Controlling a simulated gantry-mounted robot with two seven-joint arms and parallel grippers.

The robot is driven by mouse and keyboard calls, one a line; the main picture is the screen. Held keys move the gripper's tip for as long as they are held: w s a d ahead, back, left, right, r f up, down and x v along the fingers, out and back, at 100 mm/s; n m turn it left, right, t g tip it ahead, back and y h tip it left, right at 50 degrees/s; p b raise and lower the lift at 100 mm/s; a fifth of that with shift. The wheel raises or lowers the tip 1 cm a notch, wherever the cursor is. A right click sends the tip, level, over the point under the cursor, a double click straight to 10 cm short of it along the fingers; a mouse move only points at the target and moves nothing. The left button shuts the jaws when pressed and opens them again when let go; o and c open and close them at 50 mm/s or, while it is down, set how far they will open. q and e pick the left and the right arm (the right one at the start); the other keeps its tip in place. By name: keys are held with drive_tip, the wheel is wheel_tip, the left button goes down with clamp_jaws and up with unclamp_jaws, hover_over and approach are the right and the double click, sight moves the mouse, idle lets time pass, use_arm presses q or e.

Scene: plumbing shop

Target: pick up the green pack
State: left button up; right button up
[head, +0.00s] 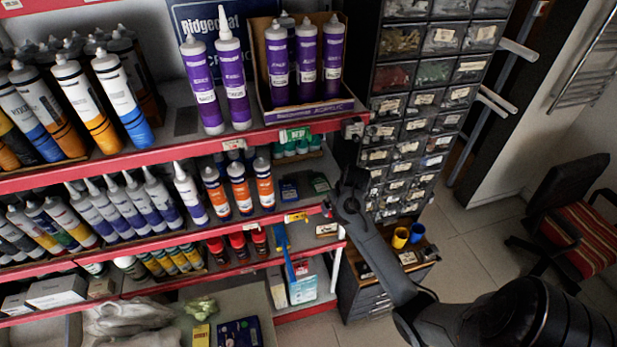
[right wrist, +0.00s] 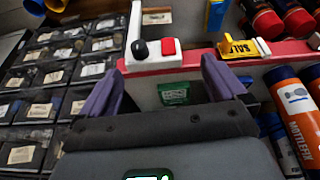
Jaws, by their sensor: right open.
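The green pack (head: 320,182) is a small dark green packet on the middle shelf near its right end, just right of a dark blue pack (head: 289,190). In the right wrist view the green pack (right wrist: 173,93) shows between and beyond the two purple-grey fingers, on a pale surface. My right gripper (right wrist: 163,88) is open, with a finger on either side of the pack in the picture; I cannot tell whether either touches it. In the head view my right gripper (head: 345,194) is at the shelf's right end, close to the pack. My left gripper is not in view.
A red shelf edge (right wrist: 195,60) carries a white block with a red square (right wrist: 153,48) and a yellow sale sign (right wrist: 240,48). Orange-and-blue tubes (head: 238,187) stand left of the packs. The upper shelf (head: 180,150) overhangs. A drawer cabinet (head: 420,100) stands at the right.

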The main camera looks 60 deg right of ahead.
drive_tip(key=r, duration=0.1)
hover_over(320, 183)
drive_tip(key=s+a, duration=0.2)
drive_tip(key=shift+s+d+r+t+p, duration=0.1)
drive_tip(key=shift+s+d+t+p, duration=0.1)
drive_tip(key=shift+t+p, duration=0.15)
drive_tip(key=shift+w, duration=0.2)
drive_tip(key=shift+x, duration=2.55)
drive_tip(key=shift+s, duration=0.15)
drive_tip(key=c, duration=1.1)
